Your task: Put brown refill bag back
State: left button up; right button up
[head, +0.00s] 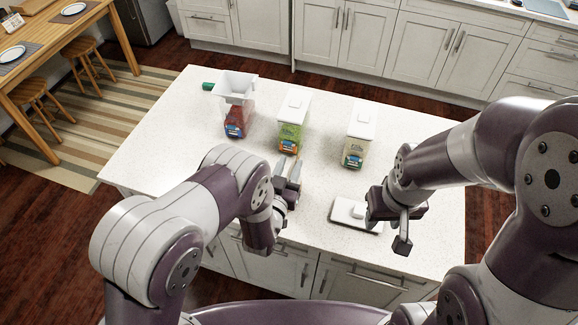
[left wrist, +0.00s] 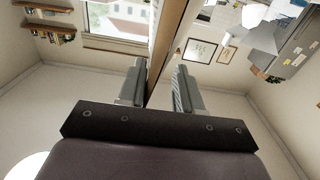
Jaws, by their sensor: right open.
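I cannot make out a separate brown refill bag in either view. On the white counter (head: 170,165) stand three clear containers: a left one with dark red contents (head: 237,122), a green one (head: 290,130) and a beige-brown one (head: 355,148).
A small green object (head: 208,86) lies left of the funnel-like top. White cabinets (head: 350,40) stand beyond the counter. A wooden table (head: 50,50) with stools is at the far left. The counter's left part is clear.

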pick_arm(q)
jog(key=p+v, duration=0.2)
jog(key=v, duration=1)
